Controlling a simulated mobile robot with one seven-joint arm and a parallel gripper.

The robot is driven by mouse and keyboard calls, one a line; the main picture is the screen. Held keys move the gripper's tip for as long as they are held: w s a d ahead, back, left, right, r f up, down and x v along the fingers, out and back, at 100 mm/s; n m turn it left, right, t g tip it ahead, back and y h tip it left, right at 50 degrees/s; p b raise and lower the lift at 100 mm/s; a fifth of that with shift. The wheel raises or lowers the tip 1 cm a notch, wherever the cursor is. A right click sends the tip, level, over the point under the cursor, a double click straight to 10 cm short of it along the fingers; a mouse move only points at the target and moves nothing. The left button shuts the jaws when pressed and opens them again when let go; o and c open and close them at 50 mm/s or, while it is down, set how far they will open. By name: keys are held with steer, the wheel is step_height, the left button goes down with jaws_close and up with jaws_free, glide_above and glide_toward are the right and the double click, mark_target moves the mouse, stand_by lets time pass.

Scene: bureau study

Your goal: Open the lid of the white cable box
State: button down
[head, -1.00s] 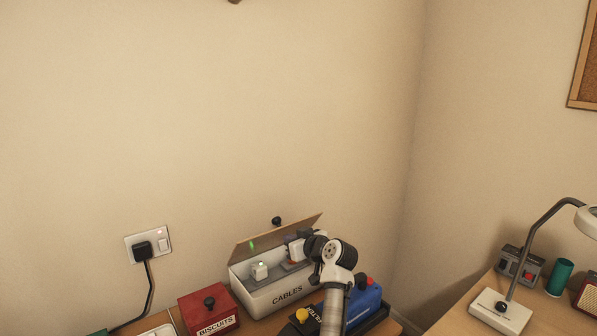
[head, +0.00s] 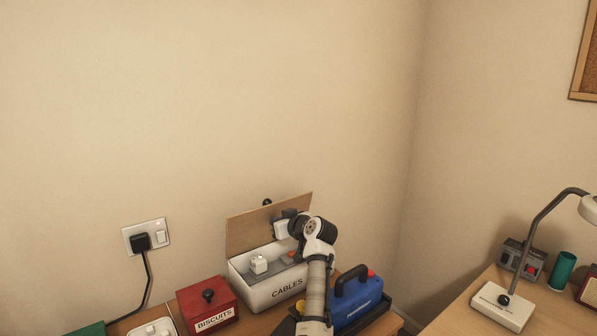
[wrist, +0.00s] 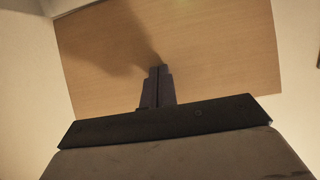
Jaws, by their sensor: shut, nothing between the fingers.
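The white cable box (head: 275,293), marked CABLES, stands on the desk against the wall. Its wooden lid (head: 248,230) is raised on its back edge, standing steeply, with a black knob (head: 267,202) at its top edge. A white plug-like item (head: 259,264) and a small orange piece show inside. My gripper (head: 287,229) is at the lid's underside, over the right part of the box. In the wrist view, my gripper (wrist: 159,72) is shut and empty, its tips close to or against the wooden lid (wrist: 215,60); contact is not certain.
A red biscuits box (head: 208,306) stands left of the cable box. A blue case (head: 357,301) with a black handle stands to the right. A wall socket with a black plug (head: 141,242) is at left. The desk lamp (head: 503,306) stands on the right-hand desk.

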steer(key=s+d, duration=0.4)
steer(key=s, duration=0.2)
steer(key=shift+d, duration=0.25)
stand_by(0.6)
steer(key=shift+s, duration=0.1)
